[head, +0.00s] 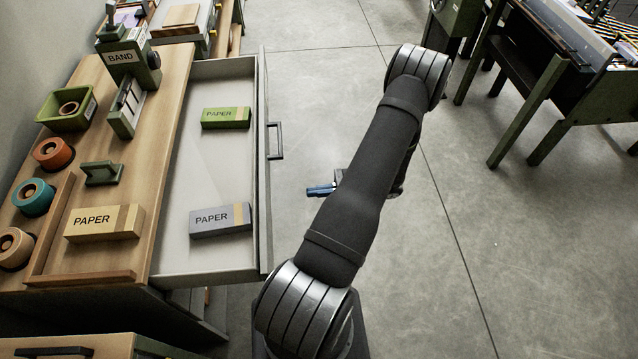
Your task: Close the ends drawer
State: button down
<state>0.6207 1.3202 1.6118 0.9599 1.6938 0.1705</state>
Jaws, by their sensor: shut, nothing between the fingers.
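One grey drawer (180,185) stands pulled out from the wooden-topped bench at left. I see no label that names it. Its grey handle (276,141) is on the outer front panel (262,200), facing right. A green PAPER block (226,118) and a grey PAPER block (220,220) lie apart inside it. My gripper (318,191), with blue fingertips, is shut and empty. It appears to the right of the drawer front, below the handle in the picture, and partly hidden behind my arm. Its exact distance from the front is hard to tell.
The bench top (150,110) holds a BAND device (125,60), a green bin (68,112), tape rolls (33,197) and a tan PAPER block (104,222). Grey floor (520,250) is clear at right. A dark green machine (560,75) stands at upper right.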

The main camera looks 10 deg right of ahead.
jog(key=a, duration=1)
jog(key=shift+a, duration=0.1)
send_near(188, 211)
jog(key=a+r, duration=0.1)
jog(key=a, duration=0.1)
jog(key=a+r, duration=0.2)
jog(key=a, duration=0.1)
jog(key=a+r, duration=0.1)
jog(key=a, duration=0.2)
jog(key=shift+s+a+r, duration=0.1)
jog(key=shift+s+r, duration=0.1)
jog(key=shift+a, duration=0.85)
jog(key=shift+w+a+r, duration=0.1)
jog(key=shift+w+r, duration=0.05)
jog(key=d, duration=1.4)
jog(key=shift+d, duration=0.35)
